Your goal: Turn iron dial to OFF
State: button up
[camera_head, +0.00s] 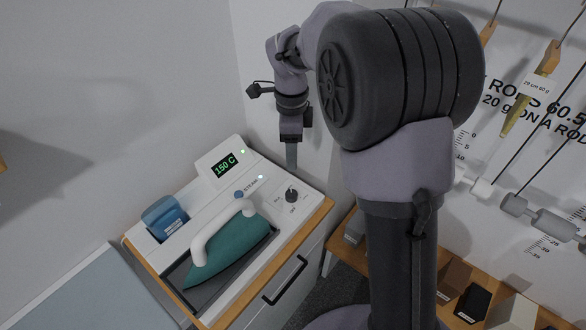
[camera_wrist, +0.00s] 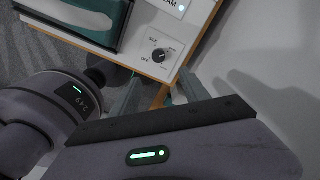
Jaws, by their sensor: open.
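The iron dial (camera_head: 292,195) is a small dark round knob on the white top of the ironing station, right of the teal iron. It also shows in the wrist view (camera_wrist: 159,55), with OFF and SILK printed beside it. Which mark its pointer meets is too small to tell. The station's display (camera_head: 225,164) reads 150 C. The teal iron (camera_head: 234,252) with its white handle rests in a dark tray. My gripper (camera_head: 291,155) points down, above and behind the dial. In the wrist view its fingers (camera_wrist: 160,92) are apart, empty and clear of the dial.
A blue container (camera_head: 165,217) stands at the station's left. A drawer with a black handle (camera_head: 285,280) is below the top. Walls close in behind and right. A wooden shelf (camera_head: 460,280) and hanging rods (camera_head: 545,215) are at the right.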

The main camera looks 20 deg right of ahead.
aim_at(291, 193)
notch_tip(291, 193, down, 16)
jog(key=b, duration=0.4)
jog(key=shift+s+a+r, duration=0.1)
jog(key=shift+s+r, duration=0.05)
jog(key=shift+r, duration=0.05)
grip_shut()
